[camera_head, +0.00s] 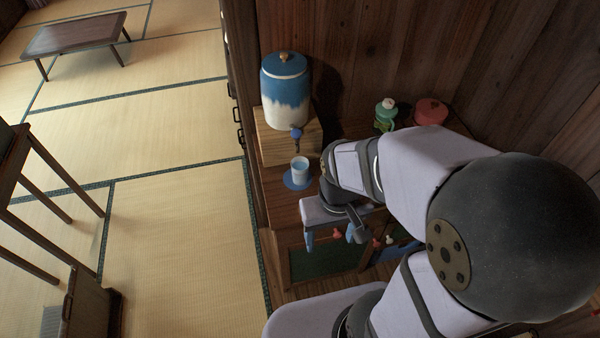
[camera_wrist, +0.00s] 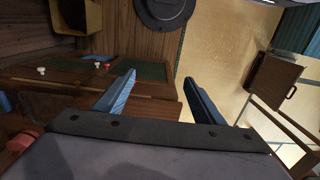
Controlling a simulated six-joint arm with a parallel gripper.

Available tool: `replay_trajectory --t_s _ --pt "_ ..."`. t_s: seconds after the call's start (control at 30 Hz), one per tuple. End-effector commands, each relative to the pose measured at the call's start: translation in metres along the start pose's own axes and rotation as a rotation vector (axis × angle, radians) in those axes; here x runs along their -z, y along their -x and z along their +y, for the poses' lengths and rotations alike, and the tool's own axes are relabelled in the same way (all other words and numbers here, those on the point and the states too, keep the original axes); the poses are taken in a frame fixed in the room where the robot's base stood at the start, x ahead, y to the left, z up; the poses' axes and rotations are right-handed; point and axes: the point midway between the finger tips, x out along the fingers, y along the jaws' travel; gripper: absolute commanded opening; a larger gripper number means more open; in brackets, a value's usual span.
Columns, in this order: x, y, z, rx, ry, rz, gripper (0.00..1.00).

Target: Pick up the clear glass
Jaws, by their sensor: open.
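The clear glass (camera_head: 300,168) stands upright on a round blue coaster (camera_head: 298,180), below the spout of a blue and white dispenser (camera_head: 286,92) on a wooden cabinet. My gripper (camera_head: 332,236) is open and empty, with its blue fingers hanging in front of the cabinet, to the lower right of the glass and apart from it. In the wrist view my gripper (camera_wrist: 158,92) shows two spread blue fingers with nothing between them. I cannot make out the glass in the wrist view.
The dispenser sits on a wooden block (camera_head: 300,140). A green bottle (camera_head: 385,114) and a red lidded pot (camera_head: 431,111) stand at the back right. A wooden wall rises behind. A low table (camera_head: 75,34) stands far left. Open tatami (camera_head: 160,130) lies left of the cabinet.

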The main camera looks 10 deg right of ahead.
Motion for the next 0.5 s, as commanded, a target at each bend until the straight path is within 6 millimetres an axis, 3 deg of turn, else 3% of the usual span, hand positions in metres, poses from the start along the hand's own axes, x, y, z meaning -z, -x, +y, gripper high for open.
replay_trajectory --t_s 0.27,0.5 --pt "0.001 -0.003 0.001 -0.006 0.013 0.0 0.63" --pt "0.012 -0.038 0.023 -0.121 0.232 0.009 0.63"
